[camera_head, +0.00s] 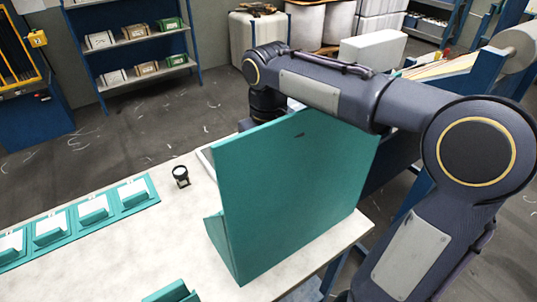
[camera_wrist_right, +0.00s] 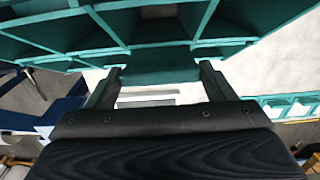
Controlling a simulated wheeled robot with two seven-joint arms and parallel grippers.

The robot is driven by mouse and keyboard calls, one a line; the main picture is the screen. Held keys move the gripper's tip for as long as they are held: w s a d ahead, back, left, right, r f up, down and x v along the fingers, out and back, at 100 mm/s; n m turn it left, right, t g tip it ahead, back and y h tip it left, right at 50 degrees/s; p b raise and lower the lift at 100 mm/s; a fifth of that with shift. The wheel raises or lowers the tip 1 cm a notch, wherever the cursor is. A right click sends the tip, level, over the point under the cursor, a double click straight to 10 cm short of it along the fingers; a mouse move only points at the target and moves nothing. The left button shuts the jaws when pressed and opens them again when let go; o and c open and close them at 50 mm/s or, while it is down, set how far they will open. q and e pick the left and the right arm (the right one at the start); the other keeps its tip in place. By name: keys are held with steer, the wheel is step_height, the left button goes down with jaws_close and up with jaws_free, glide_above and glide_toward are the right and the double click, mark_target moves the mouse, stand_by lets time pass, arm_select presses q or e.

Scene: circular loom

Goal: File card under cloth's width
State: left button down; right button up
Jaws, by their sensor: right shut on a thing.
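A teal rack (camera_head: 295,185) stands upright on the pale table, its plain back towards the head camera. My right arm reaches over and behind it, so the right gripper is hidden in the head view. In the right wrist view, my right gripper (camera_wrist_right: 158,78) has its fingers wide apart at the rack's open compartments (camera_wrist_right: 140,52). A pale strip (camera_wrist_right: 148,100), seemingly the card held across its width, shows between the fingers. Its far edge and its fit in any compartment cannot be made out. My left gripper is not in view.
Teal holders with white cards (camera_head: 92,212) line the table's left side. A small black loupe (camera_head: 181,176) stands between them and the rack. The table (camera_head: 150,240) is bare around it. The loom with striped cloth (camera_head: 440,68) and a pale roll (camera_head: 522,42) is behind my right arm.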

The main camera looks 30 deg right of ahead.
steer(key=shift+f, duration=0.6)
steer(key=o, duration=1.1)
steer(key=shift+r, duration=4)
